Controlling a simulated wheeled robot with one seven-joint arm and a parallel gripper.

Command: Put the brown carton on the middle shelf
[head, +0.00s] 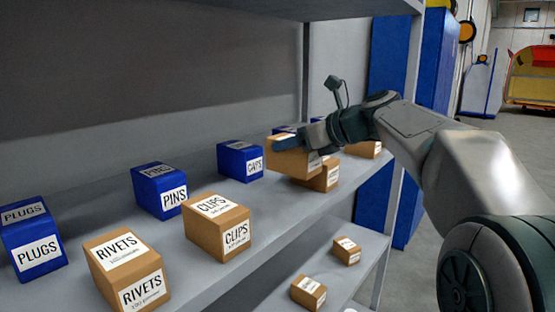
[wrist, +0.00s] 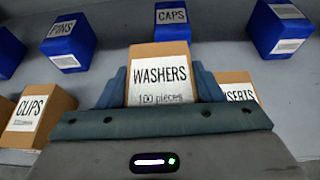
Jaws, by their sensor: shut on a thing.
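My gripper (head: 288,143) is shut on a brown carton (head: 290,160) at the far part of the middle shelf (head: 275,208). In the wrist view the carton (wrist: 158,72) sits between the two blue-grey fingers and its label reads WASHERS, 100 pieces. In the head view the fingers cover part of its top. It is beside another brown carton (head: 327,176), which partly hides behind it. I cannot tell whether the held carton touches the shelf.
Blue cartons for plugs (head: 35,240), pins (head: 160,190) and caps (head: 240,161) stand along the shelf. Brown rivets (head: 127,270) and clips (head: 217,227) cartons stand at its front. Inserts (wrist: 238,88) is right of my gripper. Small cartons (head: 309,292) lie on the lower shelf.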

